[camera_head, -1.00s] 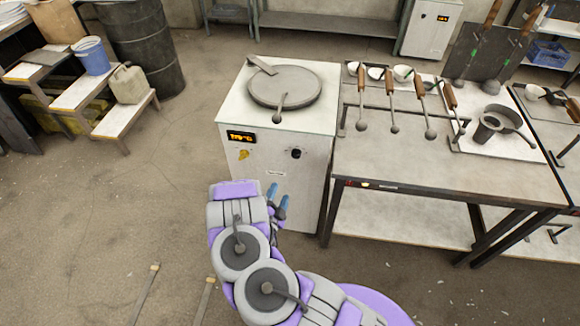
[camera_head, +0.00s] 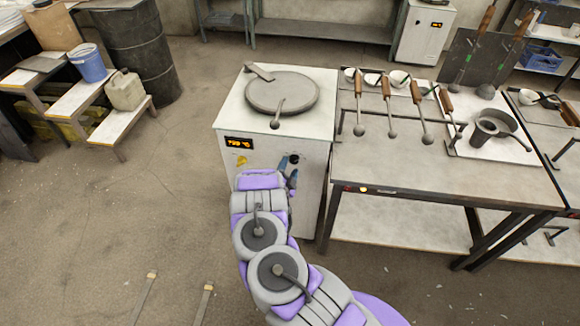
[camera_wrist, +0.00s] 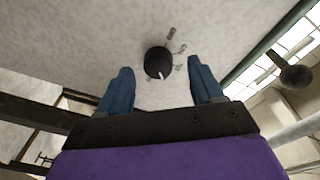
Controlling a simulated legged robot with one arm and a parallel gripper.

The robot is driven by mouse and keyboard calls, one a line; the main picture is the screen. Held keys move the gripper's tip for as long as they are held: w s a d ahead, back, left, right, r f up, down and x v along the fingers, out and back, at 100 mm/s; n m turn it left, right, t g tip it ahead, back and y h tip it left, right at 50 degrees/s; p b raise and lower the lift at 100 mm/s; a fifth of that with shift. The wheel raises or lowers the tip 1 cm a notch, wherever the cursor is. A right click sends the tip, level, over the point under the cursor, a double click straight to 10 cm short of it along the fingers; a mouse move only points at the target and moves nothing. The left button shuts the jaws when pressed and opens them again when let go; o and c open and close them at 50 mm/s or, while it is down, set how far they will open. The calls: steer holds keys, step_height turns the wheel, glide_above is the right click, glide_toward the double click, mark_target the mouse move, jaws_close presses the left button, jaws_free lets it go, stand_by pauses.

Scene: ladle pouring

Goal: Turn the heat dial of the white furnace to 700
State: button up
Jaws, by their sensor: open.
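The white furnace (camera_head: 258,180) stands left of the workbench, with a round grey lid on top. Its black heat dial (camera_wrist: 158,62) is on the front face, and it also shows in the head view (camera_head: 294,159). A light pointer mark shows on the dial in the wrist view. An orange display (camera_head: 239,142) is lit at the upper left of the front; its digits are too blurred to read. My gripper (camera_wrist: 160,82) is open and empty. Its two blue fingers point at the front face, with the dial between and slightly beyond their tips, apart from both.
A workbench (camera_head: 440,165) with several ladles stands close at the furnace's right. A yellow sticker (camera_head: 241,160) is on the furnace front. Steps (camera_head: 85,100) with a bucket and a jerrycan stand at the left.

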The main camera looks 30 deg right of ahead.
mark_target(294, 160)
steer(key=shift+w+d+f, duration=0.1)
steer(key=shift+w+d, duration=0.3)
steer(key=shift+d, duration=0.2)
steer(key=shift+w+d, duration=0.35)
steer(key=shift+d, duration=0.25)
steer(key=shift+a, duration=0.5)
steer(key=shift+c, duration=1.2)
steer(key=shift+d, duration=0.25)
steer(key=c, duration=0.8)
